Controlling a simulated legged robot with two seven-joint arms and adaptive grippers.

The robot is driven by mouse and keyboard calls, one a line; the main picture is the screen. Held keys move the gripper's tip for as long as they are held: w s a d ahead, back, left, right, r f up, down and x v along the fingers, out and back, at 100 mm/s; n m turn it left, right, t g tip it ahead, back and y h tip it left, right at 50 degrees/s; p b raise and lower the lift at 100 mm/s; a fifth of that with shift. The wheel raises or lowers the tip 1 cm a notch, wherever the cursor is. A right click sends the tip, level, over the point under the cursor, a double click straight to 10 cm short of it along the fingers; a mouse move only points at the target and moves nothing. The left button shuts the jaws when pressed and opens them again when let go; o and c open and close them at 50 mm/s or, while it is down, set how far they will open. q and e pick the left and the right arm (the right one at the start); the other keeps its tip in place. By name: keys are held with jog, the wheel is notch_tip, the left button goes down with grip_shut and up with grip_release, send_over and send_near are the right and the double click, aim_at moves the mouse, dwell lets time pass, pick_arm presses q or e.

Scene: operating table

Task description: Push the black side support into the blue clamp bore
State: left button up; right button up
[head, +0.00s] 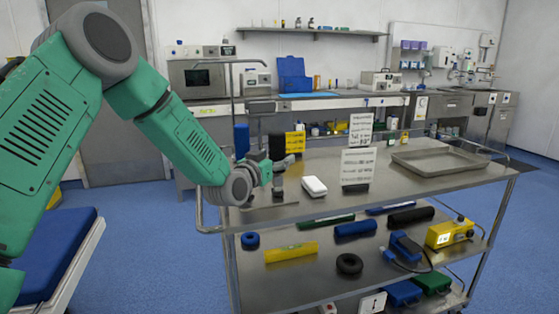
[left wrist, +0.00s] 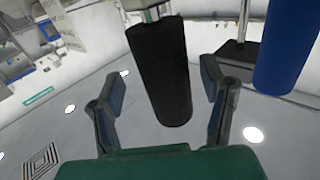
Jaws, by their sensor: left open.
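The black side support (left wrist: 162,75) is a dark padded cylinder with a silver fitting at its upper end in the left wrist view. It lies between the two spread fingers of my left gripper (left wrist: 160,85), with a gap to each finger. In the head view, my left gripper (head: 281,164) is over the near left part of the steel trolley top, next to the dark support (head: 277,146). A blue padded cylinder (left wrist: 288,45) is to the right in the wrist view. I cannot make out the blue clamp's bore. My right gripper is not in view.
A metal post with a dark block (left wrist: 236,57) stands between the cylinders. On the trolley top are a white box (head: 314,187), a sign (head: 356,167) and a steel tray (head: 440,163). The lower shelf holds several pads and a black ring (head: 349,264). The front middle of the top is clear.

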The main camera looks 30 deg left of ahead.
aim_at(277, 132)
pick_arm(q)
jog(key=shift+w+a+f, duration=0.1)
jog(key=shift+w+a, duration=0.1)
jog(key=shift+w, duration=0.25)
jog(key=shift+w+a+f, duration=0.1)
jog(key=shift+w+a, duration=0.05)
jog(key=shift+w, duration=0.3)
jog(key=shift+a, duration=0.2)
jog(key=shift+d+r, duration=0.1)
jog(key=shift+d, duration=0.3)
jog(key=c, duration=1.4)
jog(key=shift+c, duration=0.2)
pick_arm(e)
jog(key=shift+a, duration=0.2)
pick_arm(q)
jog(key=shift+a, duration=0.15)
notch_tip(277, 132, up, 10)
jog(key=shift+p, duration=0.9)
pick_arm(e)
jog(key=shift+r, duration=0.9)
